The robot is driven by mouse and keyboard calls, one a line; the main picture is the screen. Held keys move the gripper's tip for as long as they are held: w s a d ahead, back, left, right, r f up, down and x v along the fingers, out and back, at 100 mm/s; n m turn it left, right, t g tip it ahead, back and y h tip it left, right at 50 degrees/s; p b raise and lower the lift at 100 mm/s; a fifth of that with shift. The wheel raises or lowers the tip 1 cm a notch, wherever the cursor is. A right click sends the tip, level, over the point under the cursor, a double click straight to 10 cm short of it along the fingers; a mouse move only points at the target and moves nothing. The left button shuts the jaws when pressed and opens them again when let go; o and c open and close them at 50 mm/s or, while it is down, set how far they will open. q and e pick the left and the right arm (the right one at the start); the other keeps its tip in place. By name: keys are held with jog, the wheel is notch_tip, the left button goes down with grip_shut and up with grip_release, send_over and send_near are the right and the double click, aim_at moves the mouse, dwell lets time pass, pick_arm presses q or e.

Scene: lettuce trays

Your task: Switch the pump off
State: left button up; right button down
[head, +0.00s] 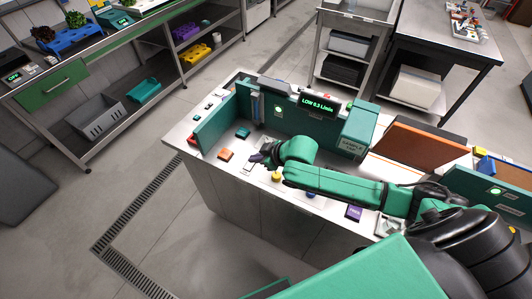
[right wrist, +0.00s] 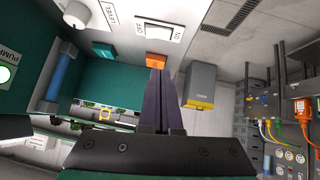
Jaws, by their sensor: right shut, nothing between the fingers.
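The white switch plate (right wrist: 158,36) marked ON and OFF shows at the top of the right wrist view. Its rocker position is unclear to me. My right gripper (right wrist: 160,72) is shut and empty, its dark fingertips close to an orange block (right wrist: 157,61) and pointing towards the plate. In the head view my right gripper (head: 257,157) is low over the left part of the bench, partly covering the plate. The pump lamp (right wrist: 5,75) glows on the green panel. A display (head: 318,104) above the panel reads LOW 0.2 L/min. My left gripper is not in view.
On the white bench (head: 215,150), an orange block (head: 226,155) and a teal block (head: 243,133) lie left of my gripper. The green panel (head: 300,128) rises behind. Open floor is at the left.

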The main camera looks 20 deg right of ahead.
jog(key=v, duration=0.7)
jog(key=shift+b, duration=0.45)
jog(key=shift+d+f, duration=0.1)
jog(key=w+d+b, duration=0.1)
jog(key=b, duration=0.5)
jog(key=shift+d, duration=0.15)
